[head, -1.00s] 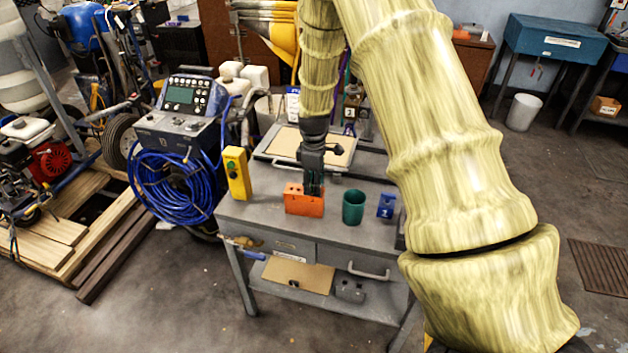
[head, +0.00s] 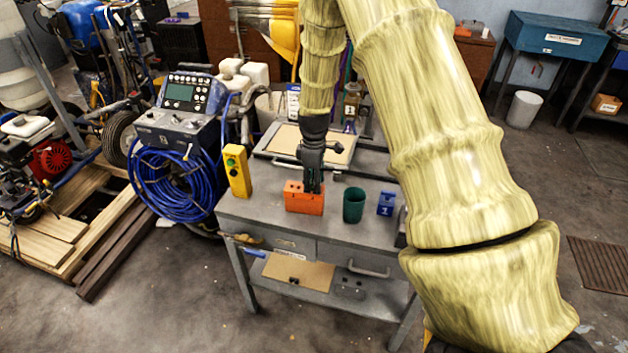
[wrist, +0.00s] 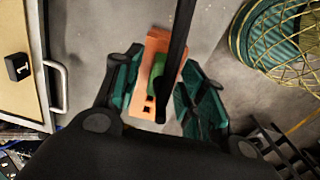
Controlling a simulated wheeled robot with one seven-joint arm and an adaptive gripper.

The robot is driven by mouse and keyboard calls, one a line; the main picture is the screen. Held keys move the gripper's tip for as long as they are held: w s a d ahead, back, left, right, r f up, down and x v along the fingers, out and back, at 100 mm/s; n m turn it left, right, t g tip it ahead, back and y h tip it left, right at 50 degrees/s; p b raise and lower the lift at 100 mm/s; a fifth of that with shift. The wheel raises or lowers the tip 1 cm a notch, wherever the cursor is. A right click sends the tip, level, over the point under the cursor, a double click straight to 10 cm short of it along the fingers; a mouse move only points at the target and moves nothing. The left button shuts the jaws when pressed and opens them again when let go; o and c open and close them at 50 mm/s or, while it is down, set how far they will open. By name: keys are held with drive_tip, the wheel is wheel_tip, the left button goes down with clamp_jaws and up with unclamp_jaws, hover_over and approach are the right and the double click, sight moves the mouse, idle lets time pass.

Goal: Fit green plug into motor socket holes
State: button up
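An orange block (head: 304,199) with dark holes stands on the grey cart; it also shows in the wrist view (wrist: 157,50). A small green piece, probably the green plug (wrist: 156,82), shows at the block between my fingers; a dark bar partly covers it. I cannot tell how deep it sits. My gripper (head: 313,186) points down at the block. In the wrist view its teal-padded fingers (wrist: 163,76) are spread on either side of the block, with gaps. I cannot tell for sure which thing is the motor socket.
A green cup (head: 354,206) and a small blue block (head: 386,204) stand right of the orange block. A yellow control box (head: 237,172) stands left. A framed tan board (head: 290,142) lies behind.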

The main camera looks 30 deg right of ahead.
clamp_jaws()
drive_tip(key=shift+r+p, duration=0.65)
drive_tip(key=shift+r, duration=0.15)
idle(0.3)
drive_tip(key=shift+r+p, duration=1.2)
drive_tip(key=shift+r, duration=0.45)
drive_tip(key=shift+a+f, duration=0.1)
